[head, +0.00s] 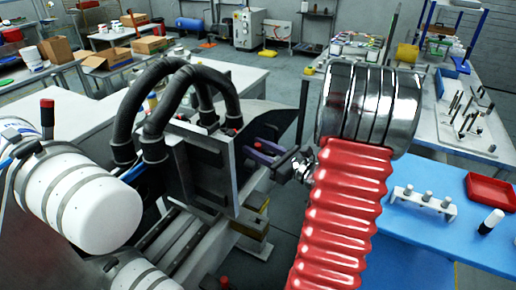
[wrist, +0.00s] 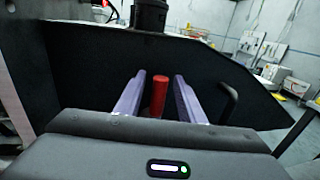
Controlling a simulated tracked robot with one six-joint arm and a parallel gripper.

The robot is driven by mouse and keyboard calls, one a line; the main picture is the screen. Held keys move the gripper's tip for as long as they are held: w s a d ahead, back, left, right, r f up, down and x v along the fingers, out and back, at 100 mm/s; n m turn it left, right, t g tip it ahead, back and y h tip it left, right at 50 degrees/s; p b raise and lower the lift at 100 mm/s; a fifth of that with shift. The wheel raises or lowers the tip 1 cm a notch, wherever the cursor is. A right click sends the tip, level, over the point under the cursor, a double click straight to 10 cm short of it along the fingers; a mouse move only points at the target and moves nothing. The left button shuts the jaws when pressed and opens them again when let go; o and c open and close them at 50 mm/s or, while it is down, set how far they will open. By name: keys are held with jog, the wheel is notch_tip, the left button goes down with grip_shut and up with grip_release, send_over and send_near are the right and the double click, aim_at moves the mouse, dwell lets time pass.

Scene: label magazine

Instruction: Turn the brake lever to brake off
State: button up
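A red upright grip (wrist: 159,96), apparently the brake lever's handle, stands in front of a dark panel (wrist: 215,82) in the wrist view. My gripper (wrist: 159,76) has its two purple fingers on either side of this grip, with a gap showing on each side. The fingers are open and do not appear to touch it. In the head view my gripper (head: 262,152) reaches to the right side of a dark machine housing (head: 205,165). The grip's lower end is hidden behind my gripper's body, and no brake marking can be read.
Black hoses (head: 165,95) arch over the housing, and white strapped cylinders (head: 80,205) lie at the left. A black bent handle (wrist: 229,102) is right of the fingers. A blue table (head: 420,235) with a red tray (head: 490,190) stands at the right.

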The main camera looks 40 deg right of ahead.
jog(key=shift+c, duration=0.6)
grip_shut()
